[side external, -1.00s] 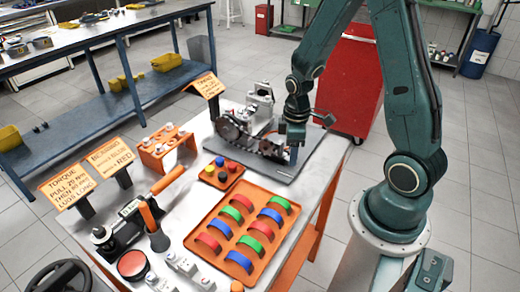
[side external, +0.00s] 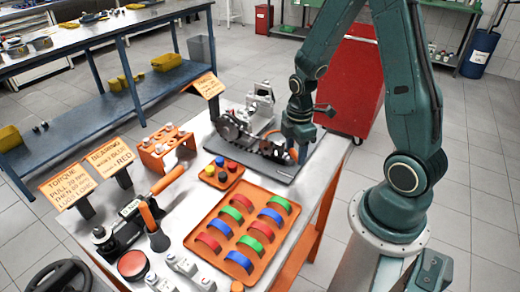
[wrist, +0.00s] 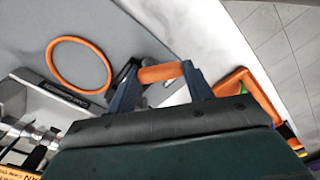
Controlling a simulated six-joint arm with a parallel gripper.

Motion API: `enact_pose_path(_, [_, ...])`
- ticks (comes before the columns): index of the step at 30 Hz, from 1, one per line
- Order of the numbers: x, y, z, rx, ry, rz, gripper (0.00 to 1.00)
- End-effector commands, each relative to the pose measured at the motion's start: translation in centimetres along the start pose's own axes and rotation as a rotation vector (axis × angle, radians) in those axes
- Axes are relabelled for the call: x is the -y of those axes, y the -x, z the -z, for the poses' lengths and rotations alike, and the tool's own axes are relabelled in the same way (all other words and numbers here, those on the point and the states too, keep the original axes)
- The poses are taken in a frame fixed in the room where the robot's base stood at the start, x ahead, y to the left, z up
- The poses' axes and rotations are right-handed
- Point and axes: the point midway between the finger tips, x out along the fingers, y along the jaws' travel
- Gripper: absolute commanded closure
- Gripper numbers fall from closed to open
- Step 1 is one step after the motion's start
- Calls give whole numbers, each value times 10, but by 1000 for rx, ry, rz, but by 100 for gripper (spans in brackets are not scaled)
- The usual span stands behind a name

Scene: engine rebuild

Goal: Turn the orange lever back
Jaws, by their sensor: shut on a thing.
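The orange lever (wrist: 160,73) shows in the wrist view as a short orange grip lying between the two blue fingers of my gripper (wrist: 158,84). My gripper is shut on it. In the side view my gripper (side external: 298,148) is down at the right end of the engine block (side external: 262,138), which stands on a dark grey plate (side external: 268,168). There my gripper largely hides the lever, and a little orange shows beside it.
An orange ring (wrist: 80,65) lies left of the lever in the wrist view. In the side view, an orange tray (side external: 205,262) of coloured bearing shells and a small tray of coloured caps stand in front of the plate. A red cabinet (side external: 350,85) stands behind.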

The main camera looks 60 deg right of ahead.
Motion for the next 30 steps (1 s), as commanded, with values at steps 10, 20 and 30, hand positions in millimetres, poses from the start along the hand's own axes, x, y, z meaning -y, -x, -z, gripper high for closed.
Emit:
enact_pose_path(10, [0,1,0,-1,-2,-1,27])
enact_pose_path(20, [0,2,0,0,-2,-1,27])
enact_pose_path(30, [-1,22,0,-1,-2,-4,27])
